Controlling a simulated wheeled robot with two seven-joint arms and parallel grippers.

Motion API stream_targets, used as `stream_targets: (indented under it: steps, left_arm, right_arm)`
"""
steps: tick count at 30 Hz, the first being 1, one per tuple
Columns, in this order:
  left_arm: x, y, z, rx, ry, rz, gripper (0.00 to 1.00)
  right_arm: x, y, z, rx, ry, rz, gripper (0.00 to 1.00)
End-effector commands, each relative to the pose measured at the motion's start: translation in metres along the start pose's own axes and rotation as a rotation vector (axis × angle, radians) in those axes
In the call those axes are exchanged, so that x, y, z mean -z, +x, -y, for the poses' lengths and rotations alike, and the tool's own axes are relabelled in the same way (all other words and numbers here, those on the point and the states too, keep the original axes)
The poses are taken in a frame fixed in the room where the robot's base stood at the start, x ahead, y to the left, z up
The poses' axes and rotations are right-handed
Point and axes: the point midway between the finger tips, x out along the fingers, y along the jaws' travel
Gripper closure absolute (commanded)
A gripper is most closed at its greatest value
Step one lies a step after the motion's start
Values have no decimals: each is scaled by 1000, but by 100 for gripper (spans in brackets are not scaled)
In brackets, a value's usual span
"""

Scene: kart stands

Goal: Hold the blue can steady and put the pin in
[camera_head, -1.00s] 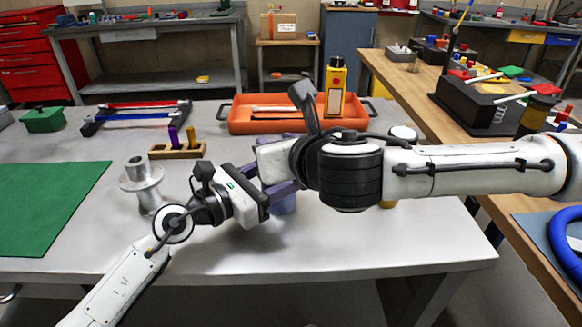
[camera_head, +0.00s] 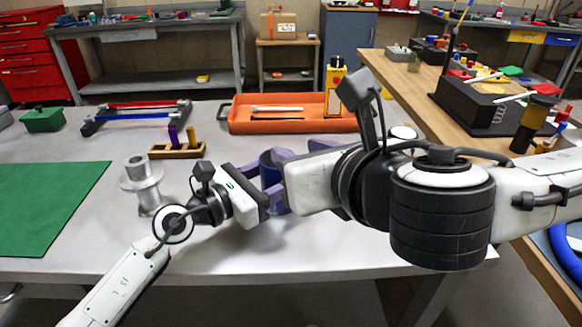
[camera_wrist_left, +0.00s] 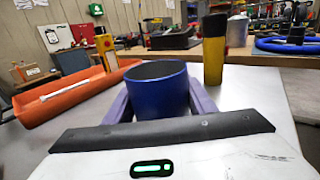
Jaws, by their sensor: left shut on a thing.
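The blue can (camera_head: 267,165) stands on the grey table, partly hidden by my grippers in the head view. In the left wrist view the can (camera_wrist_left: 158,92) is upright with an open top, and its dark inside shows. My left gripper (camera_head: 268,186) is shut on the can, its purple fingers on both sides. My right gripper (camera_head: 284,163) is close to the can's right side; its fingertips are largely hidden and its grip is unclear. A wooden rack (camera_head: 178,153) holds a purple pin (camera_head: 173,137) and a yellow pin (camera_head: 191,136).
A metal spool (camera_head: 143,185) stands left of my left gripper. A yellow-and-black cylinder (camera_wrist_left: 214,50) shows beyond the can in the left wrist view. A green mat (camera_head: 45,205) lies at left.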

Motion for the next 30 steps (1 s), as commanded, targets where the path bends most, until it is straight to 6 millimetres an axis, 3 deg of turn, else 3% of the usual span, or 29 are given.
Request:
stream_targets:
  steps: [12, 13, 16, 17, 26, 30]
  left_arm:
    - [0, 0, 0, 0, 0, 0, 73]
    - [0, 0, 0, 0, 0, 0, 47]
    - [0, 0, 0, 0, 0, 0, 30]
    - [0, 0, 0, 0, 0, 0, 28]
    - [0, -2, 0, 0, 0, 0, 28]
    - [1, -17, -1, -2, 0, -2, 28]
  right_arm:
    - [0, -10, 0, 1, 0, 0, 64]
    - [0, -10, 0, 1, 0, 0, 64]
    - [0, -10, 0, 1, 0, -1, 64]
    - [0, -10, 0, 1, 0, -1, 64]
    - [0, -9, 0, 0, 0, -1, 64]
    - [0, -9, 0, 0, 0, -1, 64]
